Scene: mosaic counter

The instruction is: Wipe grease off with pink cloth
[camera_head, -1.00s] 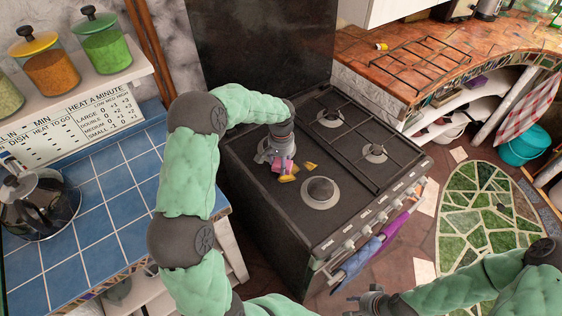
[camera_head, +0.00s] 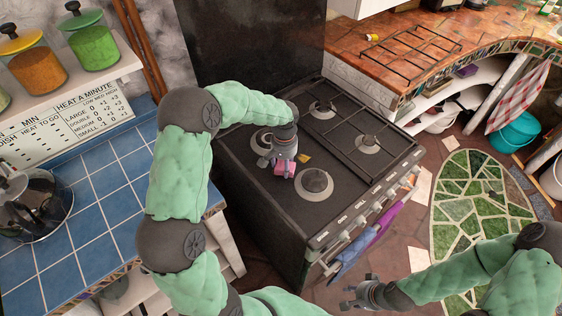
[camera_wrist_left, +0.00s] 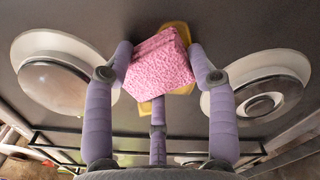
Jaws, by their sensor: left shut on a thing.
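The pink cloth (camera_head: 284,168), a thick block with a rough surface, is held in my left gripper (camera_head: 281,161) low over the black stove top (camera_head: 240,167). In the left wrist view the three purple fingers close around the pink cloth (camera_wrist_left: 158,66). Yellow grease (camera_wrist_left: 179,32) shows past the cloth's far edge and below it; the cloth hides the part between. In the head view a small yellow grease patch (camera_head: 304,158) lies just right of the cloth. I cannot tell whether the cloth touches the surface. My right gripper (camera_head: 357,289) is empty, its fingers spread, in front of the stove.
Burners surround the cloth, with one (camera_head: 314,184) close on its right. A black grate (camera_head: 372,150) covers the stove's right side. Purple and blue towels (camera_head: 350,255) hang at the front. A blue-tiled counter (camera_head: 95,205) stands left, and a brown counter (camera_head: 350,40) at the back right.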

